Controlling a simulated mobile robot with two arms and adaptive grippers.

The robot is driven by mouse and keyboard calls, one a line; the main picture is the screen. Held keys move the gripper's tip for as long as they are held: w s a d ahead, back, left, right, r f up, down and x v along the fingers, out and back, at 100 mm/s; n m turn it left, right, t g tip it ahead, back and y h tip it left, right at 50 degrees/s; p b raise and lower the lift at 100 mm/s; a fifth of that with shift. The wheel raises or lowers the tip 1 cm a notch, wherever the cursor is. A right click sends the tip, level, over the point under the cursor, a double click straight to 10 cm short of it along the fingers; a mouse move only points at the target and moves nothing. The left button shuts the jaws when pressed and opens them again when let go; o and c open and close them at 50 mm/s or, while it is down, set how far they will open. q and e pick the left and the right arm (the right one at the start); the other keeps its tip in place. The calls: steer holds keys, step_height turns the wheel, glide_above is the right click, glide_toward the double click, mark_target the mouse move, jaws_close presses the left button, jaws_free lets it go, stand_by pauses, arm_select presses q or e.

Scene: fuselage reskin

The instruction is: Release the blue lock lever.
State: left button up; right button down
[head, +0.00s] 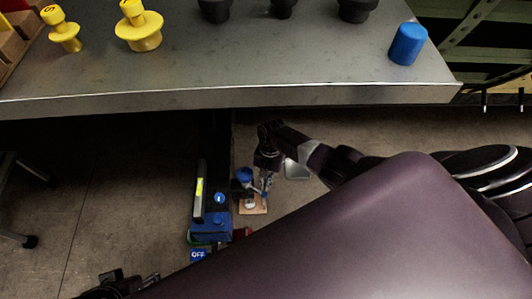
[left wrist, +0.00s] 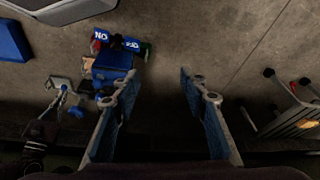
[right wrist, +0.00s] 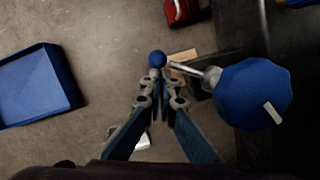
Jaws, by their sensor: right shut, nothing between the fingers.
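The blue lock lever is a thin metal rod with a blue ball (right wrist: 157,58) at its end, in the right wrist view. The rod runs right to a pivot by a large blue knob (right wrist: 254,93), which also shows in the head view (head: 244,174). My right gripper (right wrist: 157,76) is shut and empty, its tips at the near side of the ball; I cannot tell whether they touch it. It points down under the table in the head view (head: 265,186). My left gripper (left wrist: 159,75) is open and empty, away from the lever.
A grey table (head: 230,75) overhangs the area, with yellow parts (head: 138,28), black knobs and a blue cylinder (head: 407,44). A blue labelled unit (head: 211,228) stands beside the lever. A blue tray (right wrist: 72,95) and a red object (right wrist: 181,11) are nearby. The floor between is clear.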

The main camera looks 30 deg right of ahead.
steer(key=a+m+p, duration=0.1)
steer(key=p, duration=0.1)
steer(key=s+m+p, duration=0.1)
steer(key=m, duration=0.1)
steer(key=shift+s+a+r+t+p, duration=0.15)
steer(key=shift+s+a+t+p, duration=0.1)
steer(key=shift+a+t+p, duration=0.15)
arm_select(q)
step_height(320, 180, down, 18)
steer(key=s+g+p, duration=0.1)
steer(key=p, duration=0.1)
steer(key=shift+s+d+f+p, duration=0.15)
steer(key=shift+p, duration=0.2)
arm_select(e)
steer(key=shift+s+a+m+t+y, duration=0.2)
steer(key=shift+a+m, duration=0.3)
steer(key=shift+m, duration=0.5)
steer(key=shift+s+a+m+t+y, duration=0.2)
steer(key=shift+a+m, duration=0.3)
steer(key=shift+m, duration=0.5)
steer(key=v, duration=1.1)
steer(key=shift+d+r, duration=0.15)
steer(key=shift+r, duration=0.15)
